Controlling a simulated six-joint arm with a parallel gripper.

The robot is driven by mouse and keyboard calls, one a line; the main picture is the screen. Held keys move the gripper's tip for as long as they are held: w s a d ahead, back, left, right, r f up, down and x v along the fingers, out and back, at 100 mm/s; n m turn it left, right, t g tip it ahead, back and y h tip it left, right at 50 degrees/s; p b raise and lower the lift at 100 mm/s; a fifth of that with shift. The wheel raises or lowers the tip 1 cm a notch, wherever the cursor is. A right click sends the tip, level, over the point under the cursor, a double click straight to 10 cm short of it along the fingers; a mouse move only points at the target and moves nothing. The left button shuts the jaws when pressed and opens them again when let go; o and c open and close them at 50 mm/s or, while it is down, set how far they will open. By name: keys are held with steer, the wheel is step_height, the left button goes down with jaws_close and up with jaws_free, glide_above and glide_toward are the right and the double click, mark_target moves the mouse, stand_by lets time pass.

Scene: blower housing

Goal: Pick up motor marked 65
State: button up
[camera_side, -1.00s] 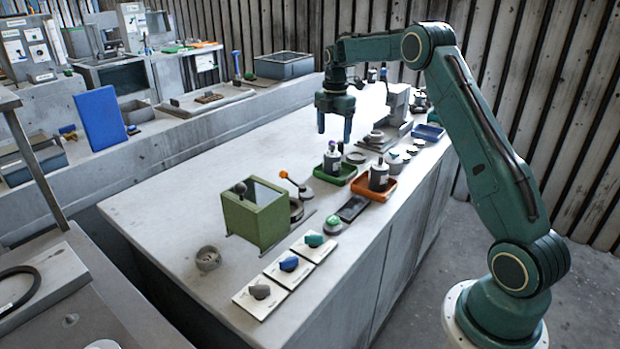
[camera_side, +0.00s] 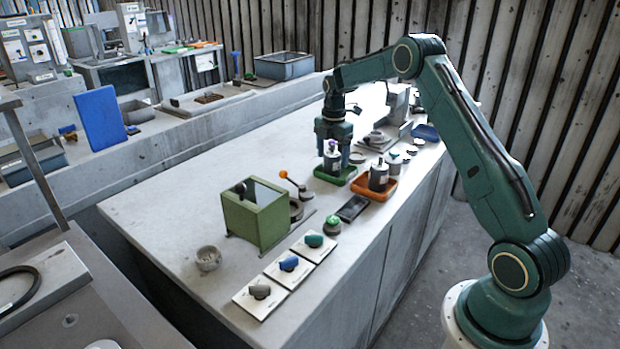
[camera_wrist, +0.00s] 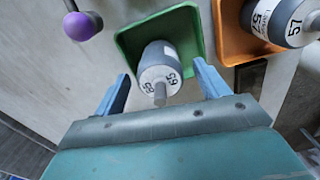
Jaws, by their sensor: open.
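A grey cylindrical motor with a white label and a thin shaft (camera_wrist: 158,66) stands in the green tray (camera_wrist: 128,46). Its label digits appear upside down and look like 65 that way up; not fully clear. The motor (camera_side: 333,163) and green tray (camera_side: 347,179) also show in the side view. My gripper (camera_side: 333,150) is above the tray, pointing down. In the wrist view its blue fingers (camera_wrist: 161,86) are spread apart, with the motor's shaft end between them and clear space on both sides.
An orange tray (camera_wrist: 228,40) next to the green one holds another motor (camera_wrist: 278,22) marked 57. A purple-ended part (camera_wrist: 80,25) lies at the upper left of the wrist view.

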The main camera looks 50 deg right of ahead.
steer(key=shift+f, duration=0.8)
steer(key=shift+r, duration=0.1)
steer(key=c, duration=1.4)
steer(key=shift+r, duration=0.2)
step_height(320, 180, up, 20)
steer(key=shift+f, duration=0.2)
